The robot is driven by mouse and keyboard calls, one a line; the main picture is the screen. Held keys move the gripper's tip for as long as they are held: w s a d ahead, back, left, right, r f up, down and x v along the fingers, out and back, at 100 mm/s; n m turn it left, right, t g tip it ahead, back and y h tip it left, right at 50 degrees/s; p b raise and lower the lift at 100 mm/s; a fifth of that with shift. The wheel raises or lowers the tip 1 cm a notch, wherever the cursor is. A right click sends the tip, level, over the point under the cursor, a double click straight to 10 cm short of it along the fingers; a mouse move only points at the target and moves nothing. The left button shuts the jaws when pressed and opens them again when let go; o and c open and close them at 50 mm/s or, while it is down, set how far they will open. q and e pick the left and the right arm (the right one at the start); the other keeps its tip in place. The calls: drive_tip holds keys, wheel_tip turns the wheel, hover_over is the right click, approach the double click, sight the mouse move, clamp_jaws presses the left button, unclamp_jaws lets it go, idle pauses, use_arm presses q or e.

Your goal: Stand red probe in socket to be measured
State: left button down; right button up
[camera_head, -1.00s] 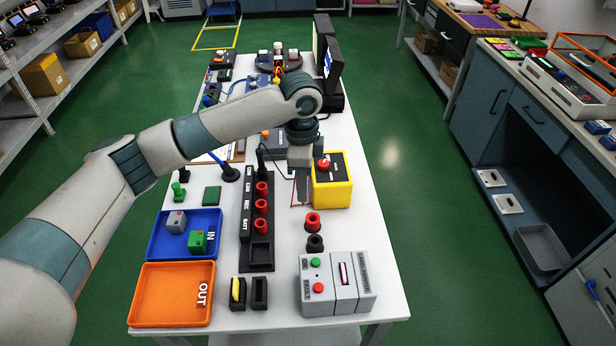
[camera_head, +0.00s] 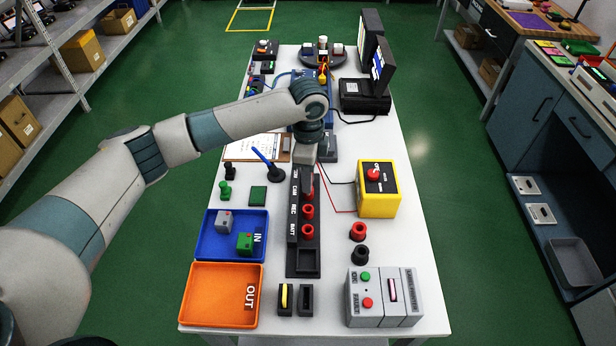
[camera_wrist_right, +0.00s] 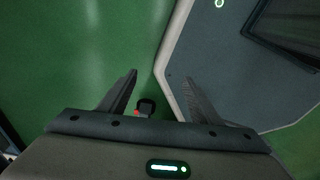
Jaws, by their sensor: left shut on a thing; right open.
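My left gripper (camera_head: 306,172) is shut over the far end of the black socket strip (camera_head: 303,262). A thin red lead runs from the yellow box (camera_head: 379,200) to this gripper. What it holds is mostly hidden, apparently the red probe; I cannot tell whether its tip is in a socket. A black lead also runs from the box towards the strip's far end. My right gripper (camera_wrist_right: 157,92) is open in the right wrist view, above the floor.
A red ring holder (camera_head: 358,231) and a black ring holder (camera_head: 361,255) stand right of the strip. A grey button box (camera_head: 384,297) is at front right. A blue IN tray (camera_head: 212,255) and an orange OUT tray (camera_head: 220,295) lie left.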

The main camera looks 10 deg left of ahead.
use_arm(q)
drive_tip(key=shift+f+b, duration=2.65)
drive_tip(key=shift+b, duration=0.05)
use_arm(e)
drive_tip(key=shift+w+a+f, duration=0.15)
drive_tip(key=shift+a+f, duration=0.05)
drive_tip(key=shift+f, duration=1.2)
drive_tip(key=shift+w+a+f, duration=0.1)
drive_tip(key=shift+a+f, duration=0.05)
drive_tip(key=shift+f, duration=1.2)
drive_tip(key=shift+r, duration=0.15)
use_arm(q)
drive_tip(key=shift+p, duration=0.5)
use_arm(e)
drive_tip(key=shift+a+r, duration=0.35)
drive_tip(key=shift+r, duration=0.05)
drive_tip(key=shift+d, duration=0.3)
use_arm(q)
drive_tip(key=shift+p, duration=0.6)
use_arm(e)
drive_tip(key=shift+r, duration=0.55)
drive_tip(key=shift+a, duration=0.25)
